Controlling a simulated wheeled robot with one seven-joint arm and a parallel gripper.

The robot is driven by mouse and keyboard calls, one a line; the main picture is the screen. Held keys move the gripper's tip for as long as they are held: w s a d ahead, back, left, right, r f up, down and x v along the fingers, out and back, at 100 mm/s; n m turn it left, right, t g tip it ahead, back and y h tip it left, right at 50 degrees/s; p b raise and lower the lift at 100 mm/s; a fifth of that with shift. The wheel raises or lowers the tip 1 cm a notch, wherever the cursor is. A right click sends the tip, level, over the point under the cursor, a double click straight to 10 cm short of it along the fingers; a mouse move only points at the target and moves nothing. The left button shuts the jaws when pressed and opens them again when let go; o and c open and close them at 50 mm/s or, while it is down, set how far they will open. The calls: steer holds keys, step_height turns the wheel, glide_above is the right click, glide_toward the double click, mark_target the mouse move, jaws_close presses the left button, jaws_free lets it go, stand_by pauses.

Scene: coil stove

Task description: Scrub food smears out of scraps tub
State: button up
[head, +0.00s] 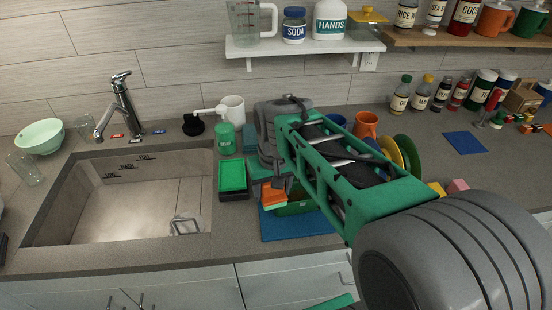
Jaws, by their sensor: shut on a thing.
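My gripper (275,184) points down just right of the sink, with its arm reaching in from the lower right. It is shut on a small orange block, which looks like a sponge (273,197). Directly below and behind it, a green tub (297,209), likely the scraps tub, stands on a blue mat (285,230). My gripper and arm cover most of the tub. Its inside and any smears are hidden. I cannot tell whether the sponge touches the tub.
The sink (130,205) with its faucet (119,105) lies to the left. A dark tray with a bright green top (232,177) stands between sink and mat. Plates (402,153) stand right of my arm.

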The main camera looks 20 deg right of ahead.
step_height(320, 180, up, 4)
steer(key=m+p, duration=0.1)
steer(key=p, duration=0.2)
glide_above(297, 200)
steer(key=f+b, duration=0.4)
steer(key=f, duration=0.1)
steer(key=f+b, duration=0.4)
steer(key=shift+s+f, duration=0.2)
steer(key=shift+f, duration=0.2)
steer(key=shift+f, duration=0.45)
